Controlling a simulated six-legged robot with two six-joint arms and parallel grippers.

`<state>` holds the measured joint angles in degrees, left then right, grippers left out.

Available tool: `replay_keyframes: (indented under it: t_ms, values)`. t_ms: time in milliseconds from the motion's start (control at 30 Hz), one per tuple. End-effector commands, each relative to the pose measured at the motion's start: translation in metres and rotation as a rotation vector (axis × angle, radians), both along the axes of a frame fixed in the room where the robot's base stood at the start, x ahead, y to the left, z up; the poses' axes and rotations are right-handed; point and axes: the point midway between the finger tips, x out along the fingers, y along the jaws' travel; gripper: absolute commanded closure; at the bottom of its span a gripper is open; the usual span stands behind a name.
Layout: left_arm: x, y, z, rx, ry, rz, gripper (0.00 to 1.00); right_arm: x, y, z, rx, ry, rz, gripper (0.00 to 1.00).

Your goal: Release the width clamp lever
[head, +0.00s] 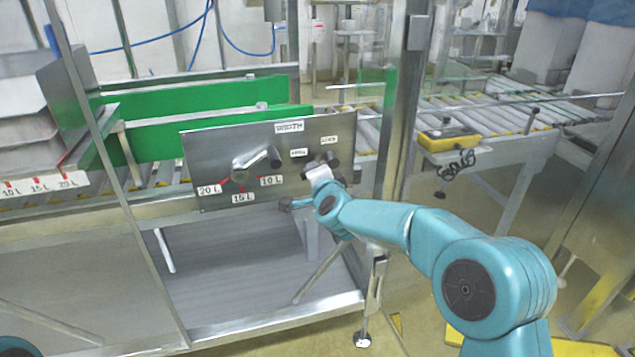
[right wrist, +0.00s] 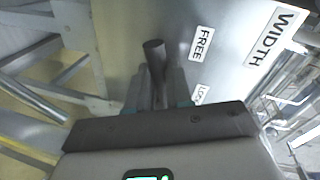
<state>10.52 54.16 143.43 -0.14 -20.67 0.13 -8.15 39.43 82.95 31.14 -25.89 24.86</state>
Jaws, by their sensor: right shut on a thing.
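The steel panel (head: 225,145) with the WIDTH label faces me in the head view. The dark clamp lever (head: 332,158) is at its right side, by the FREE label (head: 298,152) and the LOCK label (head: 328,140). My right gripper (head: 320,172) is shut on the lever. In the right wrist view the round end of the lever (right wrist: 153,48) sticks out beyond the fingers of my right gripper (right wrist: 155,88). The fingers hide the rest of it, and I cannot tell which label it points to. My left gripper is out of view.
A crank handle (head: 255,163) sits on the panel's left, above the 20 L, 15 L and 10 L marks. A steel post (head: 403,110) stands right of the panel. Green guide rails (head: 185,127) lie behind. A yellow pendant (head: 448,138) rests by the roller conveyor.

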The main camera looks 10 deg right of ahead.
Motion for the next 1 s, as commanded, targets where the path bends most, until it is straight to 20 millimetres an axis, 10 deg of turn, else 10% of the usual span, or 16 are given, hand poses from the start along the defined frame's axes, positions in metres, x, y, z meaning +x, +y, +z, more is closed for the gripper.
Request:
replay_keyframes:
  t_ms: [867,900,1000]
  values:
    - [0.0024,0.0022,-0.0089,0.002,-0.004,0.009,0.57,0.0002,0.0008,0.0088,0.153,0.003,-0.001,1.00]
    - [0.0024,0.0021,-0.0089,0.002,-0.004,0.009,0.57,0.0002,0.0008,0.0088,0.153,0.003,-0.001,0.71]
    - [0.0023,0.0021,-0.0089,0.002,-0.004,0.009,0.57,0.0001,0.0009,0.0086,0.152,0.003,-0.001,0.55]
